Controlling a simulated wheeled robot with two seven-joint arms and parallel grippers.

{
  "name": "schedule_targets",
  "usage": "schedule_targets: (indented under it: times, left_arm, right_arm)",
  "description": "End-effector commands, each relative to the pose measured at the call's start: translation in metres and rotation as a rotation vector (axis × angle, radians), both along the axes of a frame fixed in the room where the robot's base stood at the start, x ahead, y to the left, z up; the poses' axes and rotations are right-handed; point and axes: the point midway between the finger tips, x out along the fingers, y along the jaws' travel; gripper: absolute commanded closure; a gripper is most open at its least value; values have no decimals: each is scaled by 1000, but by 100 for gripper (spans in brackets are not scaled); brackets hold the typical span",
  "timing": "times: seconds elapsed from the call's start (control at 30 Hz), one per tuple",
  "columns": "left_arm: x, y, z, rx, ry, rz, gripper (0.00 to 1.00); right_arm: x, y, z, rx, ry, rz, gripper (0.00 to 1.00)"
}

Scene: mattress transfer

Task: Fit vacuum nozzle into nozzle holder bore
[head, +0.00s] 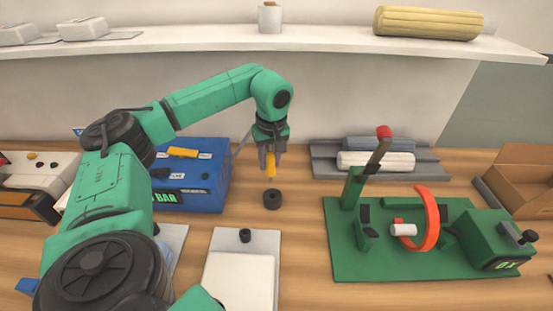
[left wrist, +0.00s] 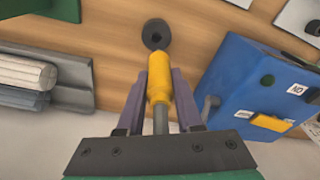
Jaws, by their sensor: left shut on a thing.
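The vacuum nozzle (head: 271,168) is yellow, with a grey stem that shows in the left wrist view. My left gripper (head: 268,153) is shut on it and holds it roughly upright, yellow end down, above the wooden table. The nozzle also shows between the purple-grey fingers in the left wrist view (left wrist: 160,80). The nozzle holder (head: 272,199) is a short black cylinder with a round bore, standing on the table just below the nozzle in the head view. It shows beyond the nozzle's end in the left wrist view (left wrist: 156,34), apart from it. My right gripper is out of view.
A blue box (head: 205,200) with a yellow part on top stands left of the holder. A green fixture (head: 350,262) with an orange ring is at right. A grey tray (head: 325,165) with rolls lies behind. A white pad (head: 240,275) is in front.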

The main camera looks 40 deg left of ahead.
Motion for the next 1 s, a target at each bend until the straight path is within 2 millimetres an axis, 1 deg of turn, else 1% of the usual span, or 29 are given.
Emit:
schedule_targets:
  times: [0.07, 0.17, 0.2, 0.4, 0.7, 0.83, 1.0]
  left_arm:
    - [0, -1, 1, 0, 0, 0, 100]
    - [0, -1, 2, -1, 1, 0, 100]
    - [0, -1, -5, 0, 0, 0, 100]
    - [0, -1, -26, 0, 0, 0, 100]
    - [1, -1, -55, 1, -1, 1, 100]
    - [1, -1, -62, -1, -1, 1, 100]
    - [1, -1, -66, -1, -1, 1, 100]
  right_arm:
    - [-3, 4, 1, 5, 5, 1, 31]
    - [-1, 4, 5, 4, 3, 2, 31]
    - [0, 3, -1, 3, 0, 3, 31]
    - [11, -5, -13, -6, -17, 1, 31]
    - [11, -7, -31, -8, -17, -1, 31]
    - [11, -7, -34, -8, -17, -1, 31]
    - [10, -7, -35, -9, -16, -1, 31]
